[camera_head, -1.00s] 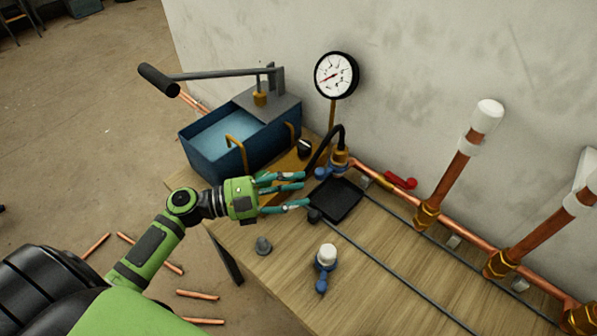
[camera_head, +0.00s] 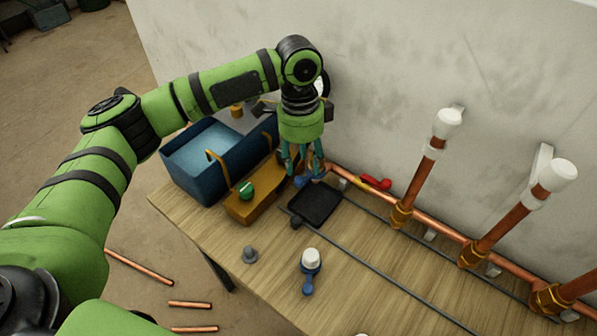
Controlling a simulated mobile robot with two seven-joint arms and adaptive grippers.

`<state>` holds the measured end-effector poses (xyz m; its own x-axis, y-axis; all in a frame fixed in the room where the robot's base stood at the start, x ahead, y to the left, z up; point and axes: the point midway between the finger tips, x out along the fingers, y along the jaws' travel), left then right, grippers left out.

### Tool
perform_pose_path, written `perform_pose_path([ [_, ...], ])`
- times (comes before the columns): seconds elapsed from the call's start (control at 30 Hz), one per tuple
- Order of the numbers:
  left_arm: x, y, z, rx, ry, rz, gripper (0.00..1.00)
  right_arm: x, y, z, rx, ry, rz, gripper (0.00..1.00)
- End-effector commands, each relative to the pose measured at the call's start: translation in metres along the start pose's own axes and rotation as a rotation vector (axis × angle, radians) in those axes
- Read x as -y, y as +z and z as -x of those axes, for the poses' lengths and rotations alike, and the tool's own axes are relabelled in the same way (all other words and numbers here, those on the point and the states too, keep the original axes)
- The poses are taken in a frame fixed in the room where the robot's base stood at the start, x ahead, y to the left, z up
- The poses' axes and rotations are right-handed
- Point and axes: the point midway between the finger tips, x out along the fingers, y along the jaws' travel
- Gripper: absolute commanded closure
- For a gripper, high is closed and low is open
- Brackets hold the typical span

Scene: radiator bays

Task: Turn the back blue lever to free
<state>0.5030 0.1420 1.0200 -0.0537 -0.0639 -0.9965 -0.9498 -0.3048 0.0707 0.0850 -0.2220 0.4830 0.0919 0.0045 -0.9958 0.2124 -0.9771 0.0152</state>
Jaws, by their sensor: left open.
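The back blue lever (camera_head: 306,181) sits at the left end of the copper pipe, behind the black pad. Only a small part of it shows, because my left gripper (camera_head: 303,172) covers most of it. My left gripper points down with its teal fingers open, right over or around the lever; I cannot tell whether they touch it. Another blue lever (camera_head: 308,286) with a white cap (camera_head: 311,257) stands at the front of the bench. My right gripper is not in view.
A blue tank (camera_head: 195,178) and a brass block with a green knob (camera_head: 246,190) stand left of my gripper. A black pad (camera_head: 315,203) lies just in front. A red lever (camera_head: 376,183) and copper uprights (camera_head: 417,184) line the wall. The gauge is mostly hidden.

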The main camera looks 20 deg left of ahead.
Motion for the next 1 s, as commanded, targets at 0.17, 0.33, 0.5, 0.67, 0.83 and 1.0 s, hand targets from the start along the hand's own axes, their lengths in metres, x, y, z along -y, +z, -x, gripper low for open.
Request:
perform_pose_path([
  [0.17, 0.009, 0.01, 0.003, 0.054, -0.035, -0.044, 0.53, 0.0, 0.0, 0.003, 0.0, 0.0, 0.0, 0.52],
  [0.33, 0.009, 0.011, -0.021, 0.054, -0.031, -0.044, 0.53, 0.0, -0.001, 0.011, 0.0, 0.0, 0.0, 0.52],
  [0.5, 0.009, 0.011, -0.046, 0.05, -0.032, -0.044, 0.53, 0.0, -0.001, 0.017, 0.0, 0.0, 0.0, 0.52],
  [0.67, 0.01, 0.012, -0.059, 0.049, -0.034, -0.043, 0.53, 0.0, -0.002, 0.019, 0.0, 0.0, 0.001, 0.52],
  [0.83, 0.01, 0.012, -0.063, 0.048, -0.035, -0.044, 0.53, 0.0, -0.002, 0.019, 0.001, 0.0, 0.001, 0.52],
  [1.0, 0.01, 0.012, -0.063, 0.048, -0.034, -0.044, 0.69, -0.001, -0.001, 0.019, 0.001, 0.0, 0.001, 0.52],
])
